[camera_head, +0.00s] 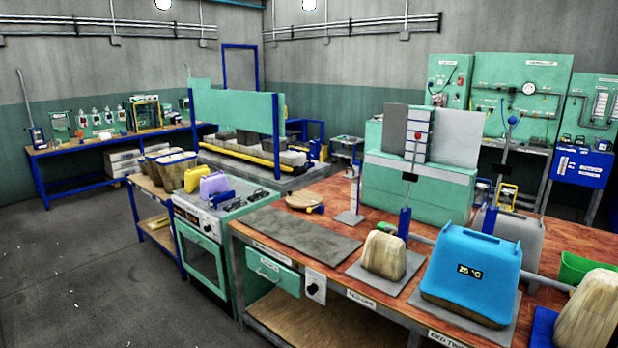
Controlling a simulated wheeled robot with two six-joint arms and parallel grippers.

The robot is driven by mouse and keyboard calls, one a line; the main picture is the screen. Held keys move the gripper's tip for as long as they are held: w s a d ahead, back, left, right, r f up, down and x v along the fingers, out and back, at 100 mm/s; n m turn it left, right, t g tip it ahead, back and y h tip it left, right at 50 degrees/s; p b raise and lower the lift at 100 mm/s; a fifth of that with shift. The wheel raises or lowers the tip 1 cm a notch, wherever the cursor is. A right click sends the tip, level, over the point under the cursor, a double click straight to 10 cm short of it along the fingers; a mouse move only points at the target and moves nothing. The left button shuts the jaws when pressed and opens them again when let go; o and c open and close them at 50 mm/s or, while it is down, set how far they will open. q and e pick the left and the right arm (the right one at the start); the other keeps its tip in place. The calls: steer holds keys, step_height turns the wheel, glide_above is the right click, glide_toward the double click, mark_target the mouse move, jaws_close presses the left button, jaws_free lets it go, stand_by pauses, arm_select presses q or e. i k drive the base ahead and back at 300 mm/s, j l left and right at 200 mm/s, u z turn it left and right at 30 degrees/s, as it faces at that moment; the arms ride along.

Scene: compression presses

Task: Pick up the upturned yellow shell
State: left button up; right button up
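A small yellow piece (198,178) stands at the left of the green oven-like unit, beside a purple piece (213,186) of similar size. It is the clearest yellow shell-like thing in view, but it is too small to tell whether it is upturned. The purple piece covers part of its right side. A large blue shell (484,262) showing "25 °C" stands on a grey plate on the front right bench. Neither of my grippers shows.
The bench (345,287) also carries a dark flat slab (296,235), wooden blocks (384,256), a grey shell (514,234) and a green bin (581,269). The floor (90,265) at left is clear.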

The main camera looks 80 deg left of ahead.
mark_target(192, 176)
steer(key=u, duration=3.5)
